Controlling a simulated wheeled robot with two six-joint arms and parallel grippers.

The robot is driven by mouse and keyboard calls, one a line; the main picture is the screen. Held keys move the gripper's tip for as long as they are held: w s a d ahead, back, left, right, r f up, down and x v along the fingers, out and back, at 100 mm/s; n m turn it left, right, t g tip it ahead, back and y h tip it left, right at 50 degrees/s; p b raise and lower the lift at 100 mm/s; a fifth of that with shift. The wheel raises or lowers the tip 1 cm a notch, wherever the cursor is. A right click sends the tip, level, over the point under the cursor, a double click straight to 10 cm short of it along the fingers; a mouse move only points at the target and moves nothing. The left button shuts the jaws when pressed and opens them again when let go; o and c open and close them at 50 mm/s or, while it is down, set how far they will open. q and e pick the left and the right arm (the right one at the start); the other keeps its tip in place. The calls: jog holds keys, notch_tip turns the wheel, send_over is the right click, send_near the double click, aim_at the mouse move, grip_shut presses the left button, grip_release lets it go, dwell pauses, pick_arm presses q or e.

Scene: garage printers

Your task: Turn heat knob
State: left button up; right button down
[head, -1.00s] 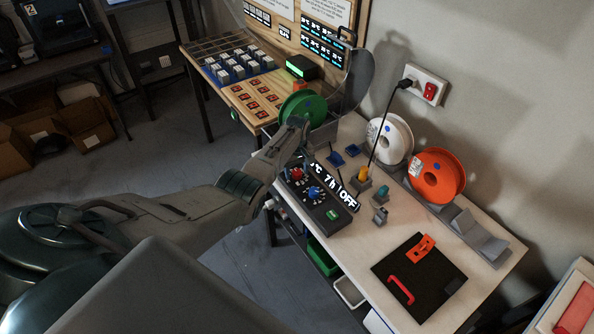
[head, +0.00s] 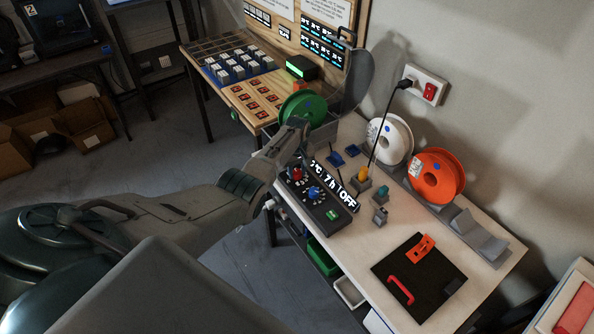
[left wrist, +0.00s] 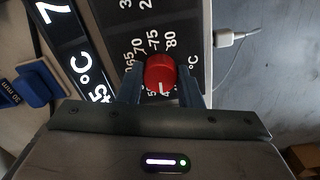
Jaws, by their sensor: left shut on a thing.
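The red heat knob (left wrist: 160,74) sits on the black control panel (head: 327,203), with white temperature marks around it in the left wrist view. A white line on the knob points toward the gripper side, near the low marks. My left gripper (left wrist: 160,88) is shut on the knob, one finger on each side. In the head view the gripper (head: 299,150) reaches down to the red knob (head: 296,174) from the left. A blue knob (head: 314,193) and a green button (head: 333,214) are on the same panel. My right gripper is not seen.
Green (head: 303,110), white (head: 390,140) and orange (head: 437,175) spools stand along the table's back. A black mat (head: 418,277) with red handle lies at the front right. A power cable runs to a wall socket (head: 426,86). Small coloured parts stand behind the display.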

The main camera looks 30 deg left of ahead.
aim_at(297, 172)
pick_arm(q)
jog(key=m, duration=1)
jog(key=shift+m+p, duration=0.3)
dwell(0.5)
jog(key=o, duration=1)
jog(key=shift+r, duration=0.6)
notch_tip(297, 172, up, 10)
jog(key=shift+f+b, duration=0.2)
jog(key=shift+b, duration=0.25)
